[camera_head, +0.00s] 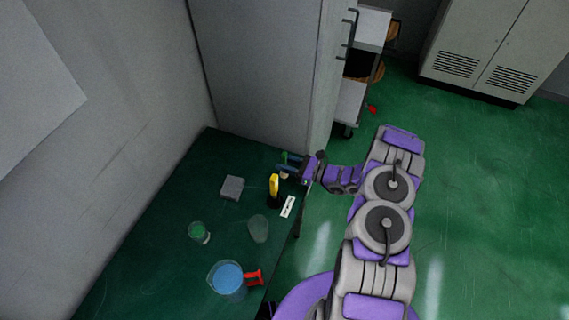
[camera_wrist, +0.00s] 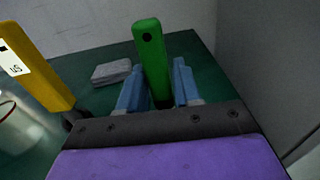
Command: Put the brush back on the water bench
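A green-handled thing, which looks like the brush (camera_wrist: 150,60), stands upright between the two blue fingers of my gripper (camera_wrist: 161,85) in the wrist view. Its handle has a dark hole near the top and fills nearly all of the gap, so my gripper looks shut on it. Its lower end is hidden by the gripper. In the head view, my gripper (camera_head: 288,166) is over the far right corner of the dark green bench (camera_head: 165,235), with a bit of the green handle (camera_head: 285,156) showing. I cannot tell whether the brush touches the bench.
A yellow tool (camera_head: 274,186) with a dark base stands close to my gripper. A grey wall (camera_head: 260,70) stands behind.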

